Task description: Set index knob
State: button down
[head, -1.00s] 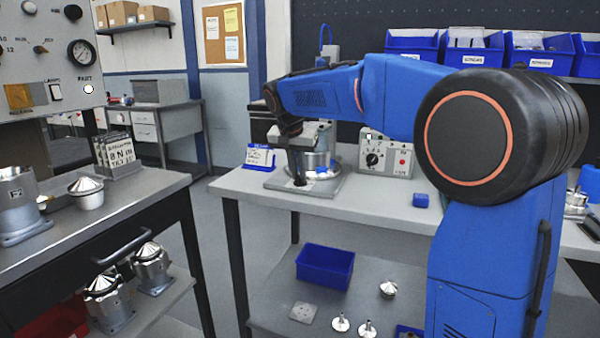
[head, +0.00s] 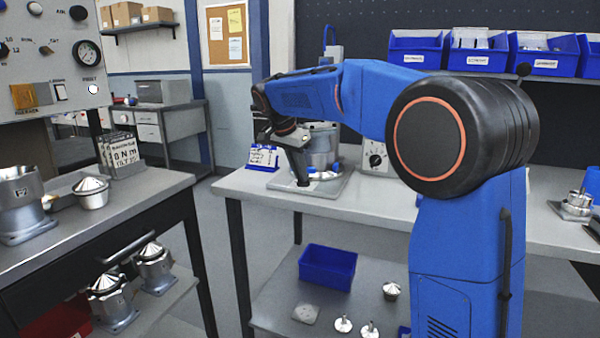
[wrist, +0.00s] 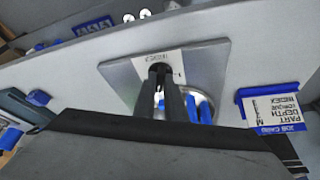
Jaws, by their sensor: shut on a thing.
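A grey fixture plate (head: 330,190) lies on the middle bench, with a silver cylindrical housing (head: 322,146) standing on it. My gripper (head: 302,182) reaches down at a tilt to the plate's front, beside the housing. In the wrist view the two dark fingers of my gripper (wrist: 160,70) are close together on a small dark index knob. A pale printed label (wrist: 183,66) surrounds it on the plate (wrist: 120,72). The fingers hide most of the knob, so its pointer setting cannot be read. The housing's rim and blue parts (wrist: 205,108) show just beside the fingers.
A job card in a blue stand (head: 262,157) is left of the plate; it also shows in the wrist view (wrist: 278,112). A control box with a black dial (head: 375,158) is partly behind my arm. A blue bin (head: 327,268) sits on the lower shelf.

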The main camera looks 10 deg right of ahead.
jog(key=c, duration=1.8)
grip_release()
jog(key=shift+r, duration=0.1)
jog(key=v, duration=1.7)
jog(key=shift+r, duration=0.15)
jog(key=shift+d, duration=0.1)
jog(key=s+d+f+n+y, duration=0.1)
jog(key=s+d+f+n, duration=0.3)
jog(key=s, duration=0.6)
jog(key=s+d+f+n+y, duration=0.1)
jog(key=s+d+f+n, duration=0.2)
jog(key=s+d+f, duration=0.5)
jog(key=s+f+n, duration=0.1)
jog(key=s+f, duration=0.6)
jog(key=s+f+n+t+y, duration=0.1)
jog(key=s+f+n, duration=0.1)
jog(key=s+f, duration=0.5)
jog(key=s+d+f+n+t+y, duration=0.1)
jog(key=s+f, duration=0.5)
jog(key=s, duration=0.1)
jog(key=shift+s+f+n, duration=0.35)
jog(key=shift+f+n, duration=0.05)
